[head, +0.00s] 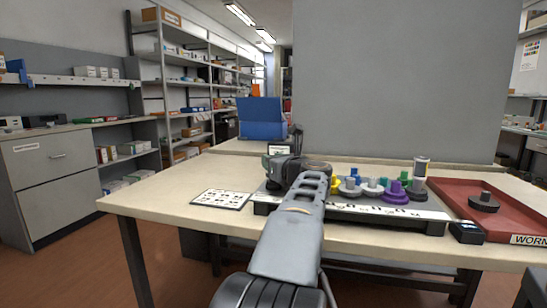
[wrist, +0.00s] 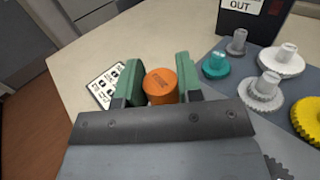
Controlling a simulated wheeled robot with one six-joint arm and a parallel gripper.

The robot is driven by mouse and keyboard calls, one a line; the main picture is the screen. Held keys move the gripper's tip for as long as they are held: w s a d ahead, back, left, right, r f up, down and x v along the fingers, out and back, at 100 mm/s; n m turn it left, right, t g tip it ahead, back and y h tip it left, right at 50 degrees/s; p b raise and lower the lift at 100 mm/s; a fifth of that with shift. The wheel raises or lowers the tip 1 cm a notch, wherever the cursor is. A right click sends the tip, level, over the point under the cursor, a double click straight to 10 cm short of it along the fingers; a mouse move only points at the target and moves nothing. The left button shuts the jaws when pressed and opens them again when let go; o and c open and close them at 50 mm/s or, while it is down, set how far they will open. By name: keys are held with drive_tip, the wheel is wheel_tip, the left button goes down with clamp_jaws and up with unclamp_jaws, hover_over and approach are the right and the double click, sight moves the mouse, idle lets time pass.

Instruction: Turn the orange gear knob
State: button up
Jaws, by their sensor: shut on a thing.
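The orange gear knob (wrist: 161,86) shows in the wrist view as a short upright cylinder with a darker mark on its side. My gripper (wrist: 158,76) has its two green-padded fingers on either side of it, shut on it. Any gear teeth below the knob are hidden by the gripper body. In the head view my gripper (head: 285,172) is at the left end of the grey gear board (head: 345,208), and my arm hides the orange knob there.
Yellow, white, teal and purple (head: 395,192) gears stand to the right on the board. A red tray (head: 505,222) marked WORN holds a dark gear (head: 484,203). A symbol card (head: 222,198) lies left. A dark box marked OUT (wrist: 245,22) stands behind.

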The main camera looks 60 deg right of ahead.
drive_tip(key=n+y+p, duration=0.1)
drive_tip(key=n+t+y+p, duration=0.1)
drive_tip(key=y+p, duration=0.1)
drive_tip(key=y, duration=0.1)
drive_tip(key=shift+r+n+p, duration=0.25)
drive_tip(key=shift+n+p, duration=0.15)
drive_tip(key=shift+f+n+t+y+p, duration=0.15)
drive_tip(key=shift+n+t+y+p, duration=0.35)
drive_tip(key=shift+y+p, duration=0.5)
drive_tip(key=shift+f+n+y, duration=0.1)
drive_tip(key=shift+n+y, duration=0.2)
drive_tip(key=o, duration=0.9)
drive_tip(key=s+p, duration=0.1)
drive_tip(key=s, duration=0.3)
drive_tip(key=s+p, duration=0.1)
drive_tip(key=s, duration=0.4)
drive_tip(key=s+a+p, duration=0.1)
drive_tip(key=s, duration=0.3)
drive_tip(key=shift+s+p, duration=0.35)
drive_tip(key=shift+p, duration=0.05)
